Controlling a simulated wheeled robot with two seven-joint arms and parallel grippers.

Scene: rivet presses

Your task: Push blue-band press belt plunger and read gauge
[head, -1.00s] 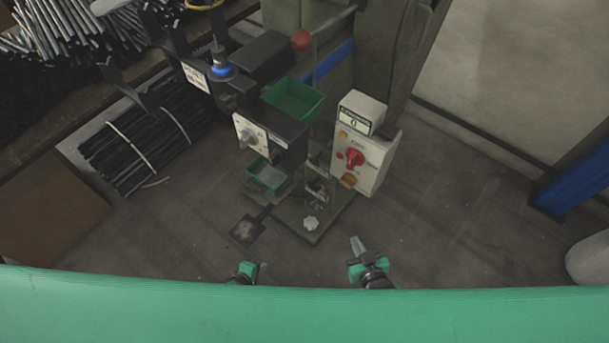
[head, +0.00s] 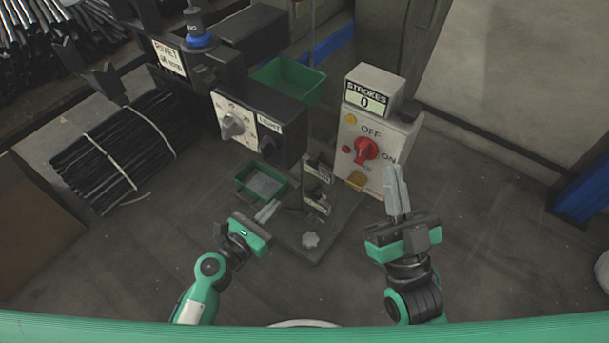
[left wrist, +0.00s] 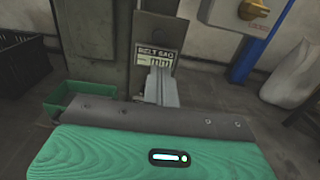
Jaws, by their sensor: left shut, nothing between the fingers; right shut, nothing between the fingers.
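The press has a blue band (head: 199,40) around its upper cylinder at the upper left. A black dial box marked LIGHT (head: 262,125) sits below it. A small dark upright unit with pale labels (head: 317,185) stands on the base plate. In the left wrist view a plate marked BELT SAG (left wrist: 158,57) stands just beyond the fingers; its figures are too blurred to read, and I cannot make out a plunger. My left gripper (head: 267,211) is shut and empty, left of the upright unit. My right gripper (head: 397,188) is shut and empty, before the control box.
The white control box (head: 374,135) has a red OFF/ON knob (head: 366,151) and a STROKES counter (head: 367,98) showing 0. A green bin (head: 288,80) and a small green tray (head: 262,182) are by the press. Black rods (head: 112,150) lie bundled at left.

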